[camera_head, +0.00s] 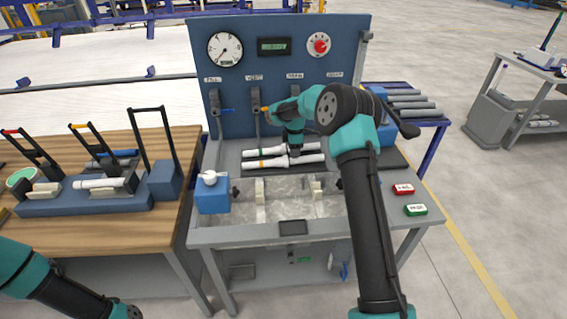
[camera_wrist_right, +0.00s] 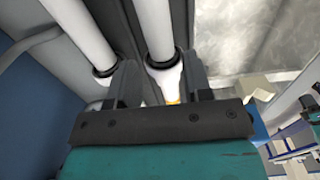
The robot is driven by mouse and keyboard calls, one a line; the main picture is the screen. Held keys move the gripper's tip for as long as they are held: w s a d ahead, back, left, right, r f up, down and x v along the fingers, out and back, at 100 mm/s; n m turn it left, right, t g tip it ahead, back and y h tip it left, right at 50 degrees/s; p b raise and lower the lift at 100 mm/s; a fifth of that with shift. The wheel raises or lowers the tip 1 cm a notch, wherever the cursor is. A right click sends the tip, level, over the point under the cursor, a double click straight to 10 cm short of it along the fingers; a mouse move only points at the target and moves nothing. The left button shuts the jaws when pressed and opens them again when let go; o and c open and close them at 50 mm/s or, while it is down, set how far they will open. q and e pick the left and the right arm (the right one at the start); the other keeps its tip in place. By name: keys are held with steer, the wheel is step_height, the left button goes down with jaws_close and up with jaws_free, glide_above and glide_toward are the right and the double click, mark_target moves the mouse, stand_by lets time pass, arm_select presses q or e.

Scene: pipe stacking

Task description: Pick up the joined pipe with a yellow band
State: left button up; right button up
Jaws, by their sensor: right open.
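The joined pipe with a yellow band (camera_head: 272,163) is white and lies on the dark mat of the bench, nearer the basin. It also shows in the right wrist view (camera_wrist_right: 154,28), with a dark ring and a bit of yellow-orange. A second joined pipe (camera_head: 270,151), with a green band, lies parallel behind it. My right gripper (camera_head: 294,154) is over the pipes, pointing down. In the wrist view its open fingers (camera_wrist_right: 160,84) stand on either side of the yellow-banded pipe; whether they touch it is unclear. My left arm shows at the lower left, its gripper out of frame.
A blue panel (camera_head: 228,90) with gauge, display and levers stands close behind the pipes. A water basin (camera_head: 285,203) lies in front, with a blue box (camera_head: 213,196) at its left. The wooden table (camera_head: 170,215) at left holds a rack with pipes.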

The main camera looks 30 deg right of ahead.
mark_target(294, 161)
steer(key=shift+f, duration=0.3)
steer(key=shift+f, duration=2.8)
steer(key=c, duration=0.7)
